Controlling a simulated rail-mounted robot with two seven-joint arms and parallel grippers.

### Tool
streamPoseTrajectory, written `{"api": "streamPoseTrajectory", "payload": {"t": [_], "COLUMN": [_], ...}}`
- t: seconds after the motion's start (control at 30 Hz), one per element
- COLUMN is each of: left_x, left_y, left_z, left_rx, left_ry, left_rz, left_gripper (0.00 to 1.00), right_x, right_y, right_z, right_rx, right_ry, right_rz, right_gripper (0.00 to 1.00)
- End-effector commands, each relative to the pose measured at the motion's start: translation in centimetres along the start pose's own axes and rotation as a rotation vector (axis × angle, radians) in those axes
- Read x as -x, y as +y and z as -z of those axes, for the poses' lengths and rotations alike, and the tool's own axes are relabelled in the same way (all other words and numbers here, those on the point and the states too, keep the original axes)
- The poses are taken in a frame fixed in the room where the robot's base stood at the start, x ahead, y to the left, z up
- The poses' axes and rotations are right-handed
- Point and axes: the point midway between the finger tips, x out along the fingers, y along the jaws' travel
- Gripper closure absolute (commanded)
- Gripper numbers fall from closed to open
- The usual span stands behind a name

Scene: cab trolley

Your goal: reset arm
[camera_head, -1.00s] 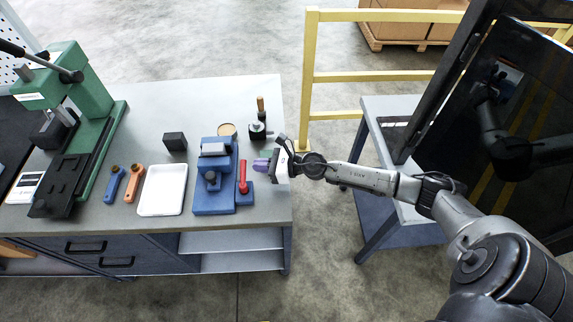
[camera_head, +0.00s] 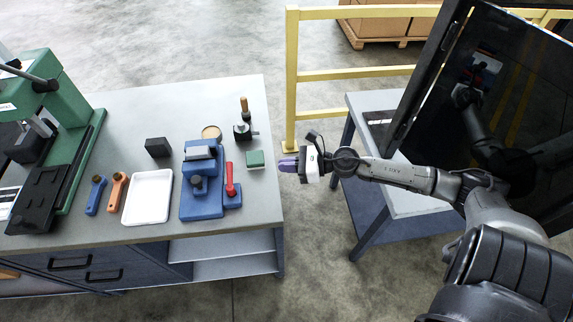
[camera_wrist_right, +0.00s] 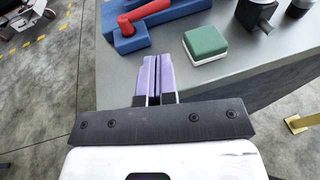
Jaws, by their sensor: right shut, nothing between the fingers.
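My right gripper (camera_head: 290,163) is at the right edge of the workbench (camera_head: 235,105) in the head view, its arm coming in from the right. Its purple fingers (camera_wrist_right: 154,78) are pressed together with nothing between them in the right wrist view. A small green block with a white base (camera_head: 255,159) lies on the bench just left of the fingertips, apart from them; it also shows in the right wrist view (camera_wrist_right: 205,42). My left gripper is not in view.
A blue fixture with a red handle (camera_head: 202,185) stands left of the green block. A white tray (camera_head: 148,197), two wrenches, a black block (camera_head: 158,147) and a green press (camera_head: 62,130) are farther left. A yellow railing (camera_head: 292,80) and a dark cabinet (camera_head: 490,90) stand to the right.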

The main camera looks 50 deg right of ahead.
Motion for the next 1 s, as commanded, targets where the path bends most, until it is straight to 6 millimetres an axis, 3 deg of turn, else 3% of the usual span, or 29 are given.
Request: {"api": "streamPoseTrajectory", "payload": {"t": [0.73, 0.87, 1.0], "left_x": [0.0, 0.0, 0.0], "left_y": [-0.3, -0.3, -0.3], "left_z": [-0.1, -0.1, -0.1], "left_rx": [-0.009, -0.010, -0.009], "left_ry": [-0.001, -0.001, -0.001], "left_rz": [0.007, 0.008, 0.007], "left_gripper": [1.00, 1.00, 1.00], "right_x": [0.0, -0.3, -0.2], "right_y": [0.2, 0.9, 2.1], "right_z": [0.0, -0.1, 0.1], "right_rx": [-0.025, -0.182, -0.570], "right_ry": [-0.012, -0.078, -0.223], "right_rz": [0.010, 0.073, 0.224], "right_gripper": [1.00, 1.00, 1.00]}}
